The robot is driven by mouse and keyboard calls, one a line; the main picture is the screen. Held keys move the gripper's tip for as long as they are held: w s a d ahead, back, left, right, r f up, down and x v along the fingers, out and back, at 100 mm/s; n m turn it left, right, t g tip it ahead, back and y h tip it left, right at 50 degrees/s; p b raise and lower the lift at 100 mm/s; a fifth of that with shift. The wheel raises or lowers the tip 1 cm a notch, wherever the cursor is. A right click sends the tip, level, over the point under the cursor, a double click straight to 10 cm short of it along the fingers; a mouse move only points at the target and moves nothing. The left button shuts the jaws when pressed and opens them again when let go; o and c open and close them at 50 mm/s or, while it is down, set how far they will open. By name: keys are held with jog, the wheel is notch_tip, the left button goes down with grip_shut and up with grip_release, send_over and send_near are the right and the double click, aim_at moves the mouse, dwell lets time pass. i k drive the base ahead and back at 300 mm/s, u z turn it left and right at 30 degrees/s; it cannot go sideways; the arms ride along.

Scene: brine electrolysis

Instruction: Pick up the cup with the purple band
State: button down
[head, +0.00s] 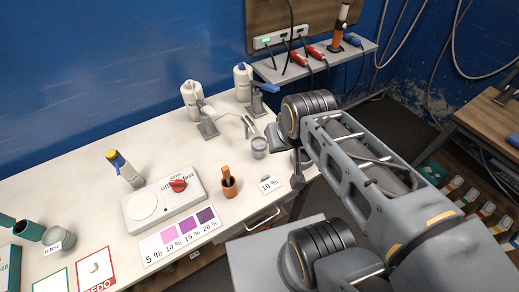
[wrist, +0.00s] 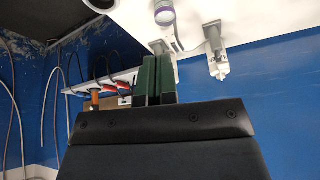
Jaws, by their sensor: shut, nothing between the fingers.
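The cup with the purple band (head: 259,147) stands upright on the white bench, near its right end in the head view. The fingers are apart from the cup. In the head view my arm reaches in from the right, and I cannot make out the fingers clearly.
White bottles (head: 192,100) and grey stands (head: 207,124) are behind the cup. A shelf (head: 315,62) hangs behind.

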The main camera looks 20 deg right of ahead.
aim_at(258, 144)
jog(key=k, duration=1.25)
jog(key=u, duration=0.25)
jog(key=i, duration=0.85)
jog(key=u, duration=0.5)
